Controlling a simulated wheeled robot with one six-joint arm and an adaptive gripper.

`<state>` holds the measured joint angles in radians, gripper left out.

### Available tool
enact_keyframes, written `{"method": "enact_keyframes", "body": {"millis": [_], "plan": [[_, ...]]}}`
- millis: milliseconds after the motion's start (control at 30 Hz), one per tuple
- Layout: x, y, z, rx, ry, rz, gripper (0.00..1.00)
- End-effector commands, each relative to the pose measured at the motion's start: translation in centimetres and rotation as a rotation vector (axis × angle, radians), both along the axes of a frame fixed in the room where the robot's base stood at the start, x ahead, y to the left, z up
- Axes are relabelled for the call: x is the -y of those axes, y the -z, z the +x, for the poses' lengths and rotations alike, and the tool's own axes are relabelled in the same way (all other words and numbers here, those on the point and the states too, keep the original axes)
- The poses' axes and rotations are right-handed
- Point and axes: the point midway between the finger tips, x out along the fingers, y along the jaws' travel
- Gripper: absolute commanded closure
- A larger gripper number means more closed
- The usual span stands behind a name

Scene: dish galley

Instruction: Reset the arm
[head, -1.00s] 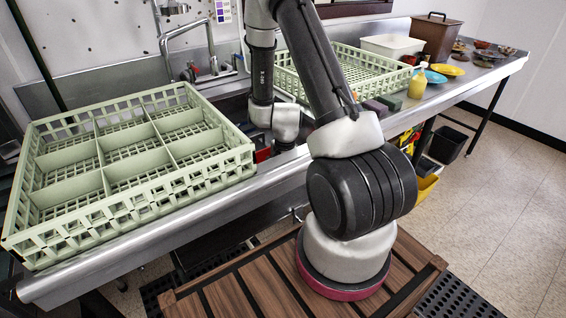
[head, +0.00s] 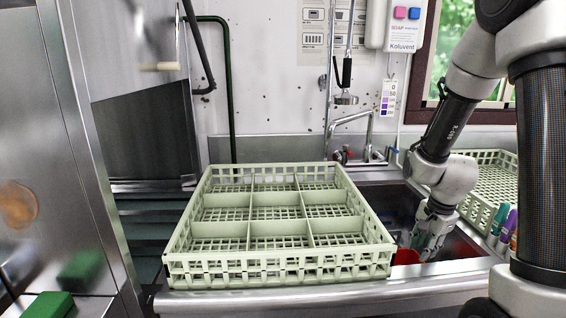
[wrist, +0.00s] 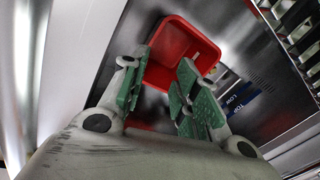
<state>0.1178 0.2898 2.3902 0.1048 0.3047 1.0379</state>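My gripper (head: 426,240) is at the end of my arm at the right of the head view, reaching down into the sink (head: 455,245). In the wrist view the two green-padded fingers of my gripper (wrist: 158,95) stand apart with nothing between them. A red container (wrist: 183,52) lies beyond the fingertips in the wrist view. Its edge shows beside the gripper in the head view (head: 407,257). Part of the container is hidden by the fingers.
A pale green divided rack (head: 280,265) stands empty on the counter left of the sink. A second green rack (head: 490,190) is at the right, with coloured bottles or markers (head: 503,222) near it. A faucet (head: 350,120) rises behind the sink. A steel machine (head: 60,130) stands at the left.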

Motion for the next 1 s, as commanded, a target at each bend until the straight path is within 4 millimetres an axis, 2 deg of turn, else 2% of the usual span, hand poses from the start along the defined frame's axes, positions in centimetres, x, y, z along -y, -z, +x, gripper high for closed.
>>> {"method": "enact_keyframes", "body": {"millis": [33,200,267,400,500,600,733,833,1000], "plan": [[-0.5,-3.0,-0.3,0.031,-0.088,-0.015,0.7],[-2.0,-10.9,-3.6,0.087,-0.406,-0.079,0.7],[-2.4,-13.4,-5.1,0.107,-0.515,-0.107,0.7],[-3.2,-18.1,-9.4,0.148,-0.767,-0.181,0.7],[-3.6,-20.5,-12.6,0.17,-0.93,-0.237,0.7],[-3.8,-22.0,-15.3,0.185,-1.058,-0.283,0.7],[-3.8,-22.9,-17.5,0.193,-1.165,-0.326,0.7],[-3.8,-23.2,-18.3,0.194,-1.2,-0.339,0.7],[-3.8,-23.2,-18.5,0.193,-1.21,-0.342,0.7]]}}
